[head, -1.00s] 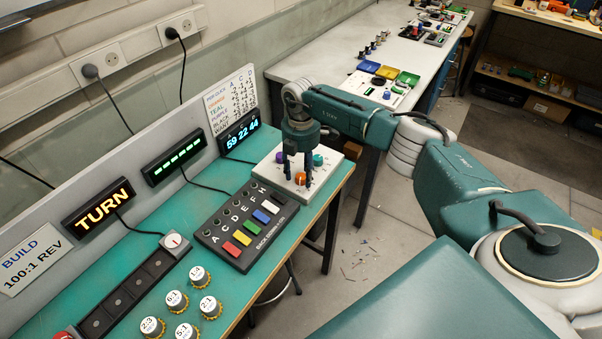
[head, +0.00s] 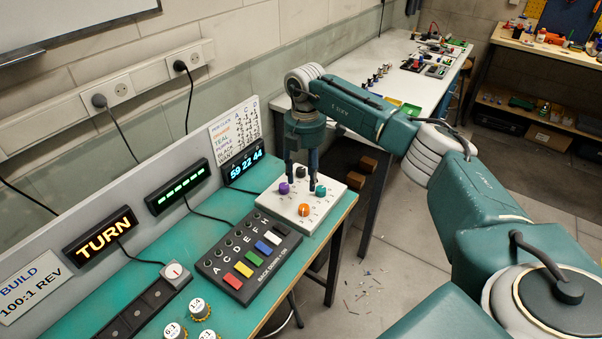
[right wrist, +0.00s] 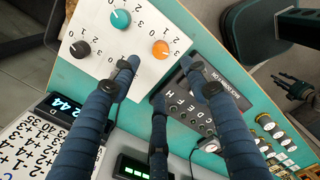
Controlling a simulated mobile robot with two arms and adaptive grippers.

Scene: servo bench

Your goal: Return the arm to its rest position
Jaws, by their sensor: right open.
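My right gripper (head: 300,185) hangs fingers down over the white knob box (head: 334,203), open and empty. The box carries a purple knob (head: 284,188), a black knob (head: 300,172), a teal knob (head: 320,190) and an orange knob (head: 304,210). In the right wrist view the spread blue fingers (right wrist: 157,88) frame the scene. The teal knob (right wrist: 121,18), black knob (right wrist: 80,49) and orange knob (right wrist: 160,48) show there beyond the fingertips, and no finger grips them. The purple knob is not seen in that view.
A dark keypad (head: 248,258) with coloured keys stands left of the knob box. Behind are a lit TURN display (head: 102,236), a number display (head: 243,163) and a printed chart (head: 234,130). Floor right of the bench is open.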

